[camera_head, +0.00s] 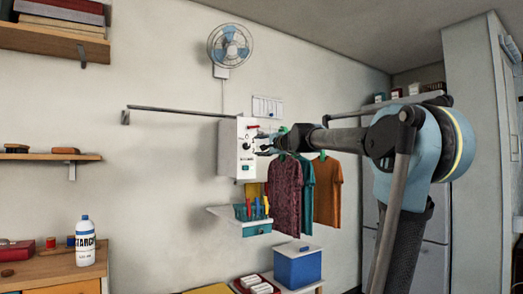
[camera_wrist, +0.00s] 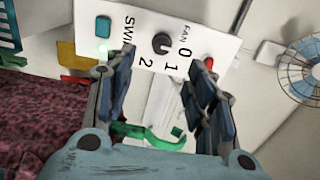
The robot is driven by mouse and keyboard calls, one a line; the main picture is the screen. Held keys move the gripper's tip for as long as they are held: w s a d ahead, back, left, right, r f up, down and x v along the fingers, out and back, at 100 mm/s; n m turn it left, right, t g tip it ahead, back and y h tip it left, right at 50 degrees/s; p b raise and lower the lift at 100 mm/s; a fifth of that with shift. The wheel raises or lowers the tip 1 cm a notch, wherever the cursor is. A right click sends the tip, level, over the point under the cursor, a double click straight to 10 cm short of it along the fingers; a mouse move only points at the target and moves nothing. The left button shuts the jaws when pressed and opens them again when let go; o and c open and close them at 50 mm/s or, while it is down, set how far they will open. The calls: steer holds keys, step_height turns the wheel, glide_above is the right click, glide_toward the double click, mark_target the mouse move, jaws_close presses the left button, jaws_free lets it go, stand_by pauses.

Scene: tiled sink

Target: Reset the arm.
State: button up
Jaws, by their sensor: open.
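My gripper (camera_head: 265,146) is at the end of my arm, which reaches in from the right in the head view. It is in front of the white switch box (camera_head: 228,160) on the wall. In the wrist view my gripper (camera_wrist: 163,75) is open, with its two fingers apart and nothing held between them. Between and beyond the fingers is the box's panel (camera_wrist: 135,20), with a dark round knob (camera_wrist: 162,43) marked FAN 0 1 2. I cannot tell whether a finger touches the box.
A green hanger (camera_wrist: 150,136) shows just below the fingers in the wrist view. Shirts (camera_head: 287,195) hang under my forearm. A wall fan (camera_head: 230,45) is above the box. A small shelf with a teal basket (camera_head: 256,229) is below it. A blue bin (camera_head: 298,268) stands lower.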

steer(key=s+d+f+n+g+h, duration=0.1)
steer(key=s+d+f+n+g, duration=0.15)
steer(key=s+f, duration=0.6)
steer(key=s+d+f+n+g+h, duration=0.1)
steer(key=s+f+n+g, duration=0.4)
steer(key=f, duration=0.7)
steer(key=s+d+f+n, duration=0.2)
steer(key=s+f, duration=0.7)
steer(key=f, duration=0.2)
steer(key=s+d+f+g+h, duration=0.1)
steer(key=s+d+f+h, duration=0.1)
steer(key=s+d+f, duration=0.3)
steer(key=s+d+f+n+g+h, duration=0.1)
steer(key=s+d+f, duration=0.4)
steer(key=f, duration=0.8)
steer(key=s+d+f+g+h, duration=0.3)
steer(key=s+d+f+h, duration=0.2)
steer(key=s+f, duration=0.4)
steer(key=shift+s+d+n, duration=0.35)
steer(key=shift+s+d, duration=0.2)
steer(key=shift+s, duration=0.3)
steer(key=shift+w+f, duration=0.1)
steer(key=shift+w+f, duration=0.15)
steer(key=shift+w, duration=0.2)
